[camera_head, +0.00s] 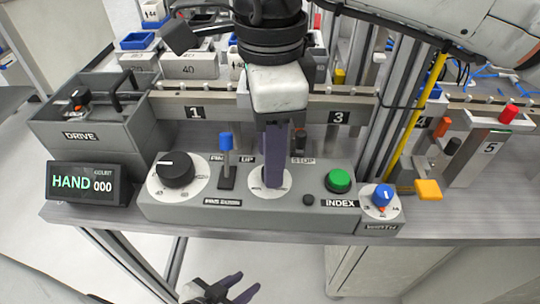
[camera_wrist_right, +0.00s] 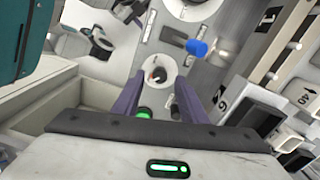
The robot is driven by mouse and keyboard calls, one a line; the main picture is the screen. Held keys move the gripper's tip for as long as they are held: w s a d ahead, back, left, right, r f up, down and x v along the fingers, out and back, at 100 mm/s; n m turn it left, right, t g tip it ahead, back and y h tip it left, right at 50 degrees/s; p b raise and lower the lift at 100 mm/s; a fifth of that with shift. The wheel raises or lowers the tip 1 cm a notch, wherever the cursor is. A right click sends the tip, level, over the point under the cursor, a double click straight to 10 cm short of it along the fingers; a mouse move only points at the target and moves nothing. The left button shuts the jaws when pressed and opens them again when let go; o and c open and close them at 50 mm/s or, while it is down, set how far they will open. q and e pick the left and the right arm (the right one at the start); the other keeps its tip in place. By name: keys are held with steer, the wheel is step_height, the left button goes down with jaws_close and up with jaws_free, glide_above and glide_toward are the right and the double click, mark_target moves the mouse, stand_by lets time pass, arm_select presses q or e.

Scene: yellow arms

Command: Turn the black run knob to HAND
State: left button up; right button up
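The black run knob appears to be the one on the small white dial (camera_head: 257,183) in the middle of the grey control panel; my right gripper hides most of it in the head view. In the right wrist view this knob (camera_wrist_right: 155,74) shows dark on its white dial, ahead of and between the fingertips. My right gripper (camera_head: 272,184) points down over the dial; its fingers (camera_wrist_right: 158,82) are apart. Contact with the knob cannot be told. The display (camera_head: 87,184) reads HAND and 000. My left gripper (camera_head: 228,290) is open and empty below the table's front edge.
A larger black knob (camera_head: 176,169) and a blue-capped lever (camera_head: 226,160) stand left of my right gripper. A green button (camera_head: 338,180) and a blue width knob (camera_head: 382,195) are to its right. A numbered rail (camera_head: 375,103) runs behind the panel.

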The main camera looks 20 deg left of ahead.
step_height(320, 180, up, 9)
steer(key=shift+f+p, duration=0.2)
steer(key=shift+p, duration=0.15)
